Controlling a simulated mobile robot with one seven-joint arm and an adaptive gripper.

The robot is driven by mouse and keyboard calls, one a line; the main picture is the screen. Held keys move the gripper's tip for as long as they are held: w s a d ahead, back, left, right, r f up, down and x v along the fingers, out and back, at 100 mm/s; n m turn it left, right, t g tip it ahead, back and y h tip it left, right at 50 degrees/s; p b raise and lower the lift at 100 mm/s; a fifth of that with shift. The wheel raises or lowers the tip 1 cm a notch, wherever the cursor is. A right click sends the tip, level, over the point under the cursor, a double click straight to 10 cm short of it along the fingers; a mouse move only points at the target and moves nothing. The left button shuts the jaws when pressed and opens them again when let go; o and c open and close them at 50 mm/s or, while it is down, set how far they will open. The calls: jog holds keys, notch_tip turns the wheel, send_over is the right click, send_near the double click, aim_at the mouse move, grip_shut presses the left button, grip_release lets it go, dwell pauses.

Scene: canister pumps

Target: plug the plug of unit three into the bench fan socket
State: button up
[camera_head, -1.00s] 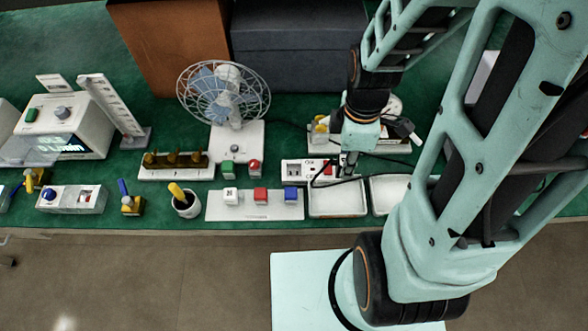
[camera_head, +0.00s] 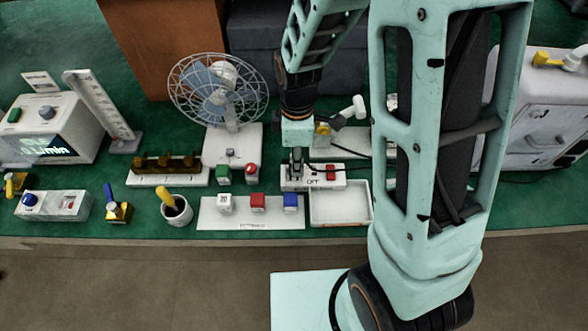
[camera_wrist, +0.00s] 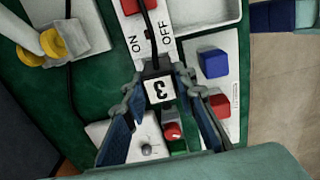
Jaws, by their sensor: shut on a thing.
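My gripper (camera_head: 297,166) is shut on the plug of unit three, a dark plug with a white face marked "3" (camera_wrist: 160,90). The wrist view shows it between the fingertips of my gripper (camera_wrist: 159,87), with a black cord leading away over the strip. The white bench fan socket strip (camera_head: 328,178) has ON and OFF lettering and a red switch, also in the wrist view (camera_wrist: 134,8). The plug is over the strip's left end in the head view. My fingers and the plug hide the socket holes, so I cannot tell whether it is seated.
The bench fan (camera_head: 220,95) stands behind and left of the strip. A green block (camera_head: 223,175) and a red-topped one (camera_head: 252,174) stand left of it.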

jog(key=shift+w+a+f, duration=0.15)
jog(key=shift+f, duration=0.2)
jog(key=shift+w+a+f+b, duration=0.1)
jog(key=shift+a+f+b, duration=0.05)
jog(key=shift+f+b, duration=1.35)
jog(key=shift+f, duration=0.1)
jog(key=shift+f, duration=0.2)
jog(key=o, duration=1.2)
jog(key=shift+c, duration=0.2)
jog(key=shift+r, duration=0.1)
notch_tip(320, 180, up, 12)
jog(key=shift+r+p, duration=0.15)
jog(key=shift+p, duration=0.5)
